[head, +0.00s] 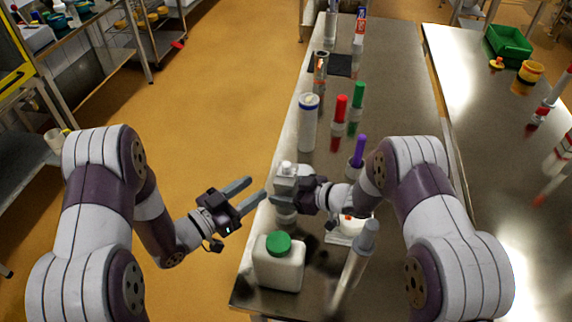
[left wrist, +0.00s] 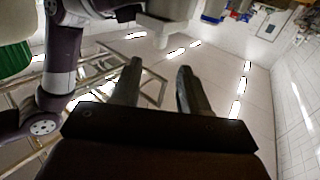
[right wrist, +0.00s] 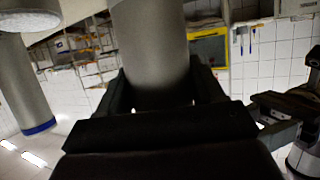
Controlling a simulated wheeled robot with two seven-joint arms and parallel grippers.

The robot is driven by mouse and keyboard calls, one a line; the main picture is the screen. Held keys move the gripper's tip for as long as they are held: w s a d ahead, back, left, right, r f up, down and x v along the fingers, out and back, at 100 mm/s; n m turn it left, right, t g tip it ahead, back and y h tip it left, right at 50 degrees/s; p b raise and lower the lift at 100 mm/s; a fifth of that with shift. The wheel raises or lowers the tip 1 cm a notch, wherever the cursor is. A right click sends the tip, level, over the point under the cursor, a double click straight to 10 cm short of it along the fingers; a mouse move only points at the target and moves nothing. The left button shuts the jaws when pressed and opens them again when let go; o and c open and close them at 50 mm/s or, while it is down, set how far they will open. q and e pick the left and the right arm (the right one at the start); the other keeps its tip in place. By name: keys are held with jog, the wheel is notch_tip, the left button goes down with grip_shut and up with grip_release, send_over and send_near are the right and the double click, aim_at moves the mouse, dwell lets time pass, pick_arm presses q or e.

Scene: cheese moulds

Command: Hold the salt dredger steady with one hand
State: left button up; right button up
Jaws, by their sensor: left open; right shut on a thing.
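The salt dredger (head: 286,170) appears to be the grey cylinder near the table's left edge. My right gripper (head: 287,190) is shut around its body, coming from the right. In the right wrist view, the dredger (right wrist: 152,55) fills the space between the fingers. Whether its base touches the table is hard to tell. My left gripper (head: 248,195) is open and empty, left of the dredger, its fingers pointing towards it and apart from it. In the left wrist view, the spread fingers (left wrist: 159,75) have nothing between them.
A white jar with a green lid (head: 279,262) stands just in front of the dredger. A tall white blue-rimmed cylinder (head: 308,125) and red (head: 340,110), green (head: 358,95) and purple (head: 358,150) items stand behind. A grey-topped bottle (head: 357,255) is at front right.

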aim_at(283, 168)
pick_arm(q)
jog(key=x, duration=1.1)
jog(key=shift+w+d, duration=0.15)
